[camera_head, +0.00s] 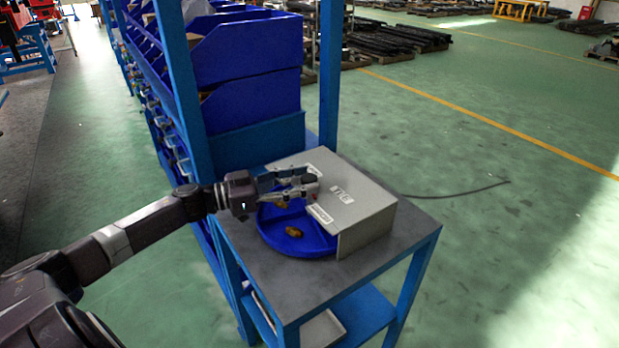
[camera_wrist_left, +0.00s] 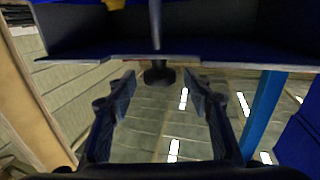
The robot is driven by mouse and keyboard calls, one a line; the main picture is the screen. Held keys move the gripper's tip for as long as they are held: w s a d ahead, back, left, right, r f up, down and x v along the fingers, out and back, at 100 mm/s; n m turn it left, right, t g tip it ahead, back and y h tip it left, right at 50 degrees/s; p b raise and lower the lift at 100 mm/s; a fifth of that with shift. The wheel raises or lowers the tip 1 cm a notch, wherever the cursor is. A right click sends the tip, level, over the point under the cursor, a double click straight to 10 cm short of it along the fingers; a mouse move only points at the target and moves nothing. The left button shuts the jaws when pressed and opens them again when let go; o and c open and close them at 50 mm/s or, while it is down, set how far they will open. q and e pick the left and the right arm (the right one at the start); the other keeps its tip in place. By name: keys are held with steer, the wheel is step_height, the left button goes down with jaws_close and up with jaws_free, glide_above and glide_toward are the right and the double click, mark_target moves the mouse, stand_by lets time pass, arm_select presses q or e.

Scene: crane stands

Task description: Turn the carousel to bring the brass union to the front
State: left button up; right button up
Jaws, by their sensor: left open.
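A blue round carousel (camera_head: 272,238) with dividers sits on the grey table, partly under a grey box-like cover (camera_head: 368,205). A small brass piece (camera_head: 294,231) lies in its front compartment; I cannot tell which fitting it is. Another brassy piece (camera_head: 281,205) shows farther back, partly hidden by my gripper. My left gripper (camera_head: 312,184) is open above the carousel, beside the cover. In the left wrist view a dark post with a round end (camera_wrist_left: 158,72) shows between the open fingers (camera_wrist_left: 160,82), apart from both. The carousel's dark blue wall (camera_wrist_left: 85,30) spans the top there, with a yellow bit (camera_wrist_left: 114,4) above it.
The grey table top (camera_head: 300,285) has bare room in front of the carousel. Blue shelf posts (camera_head: 329,75) and stacked blue bins (camera_head: 250,60) stand behind and left. White labels are on the cover. A dark cable (camera_head: 460,192) lies on the green floor at right.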

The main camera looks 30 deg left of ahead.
arm_select(q)
steer(key=shift+x, duration=1.05)
jaws_close()
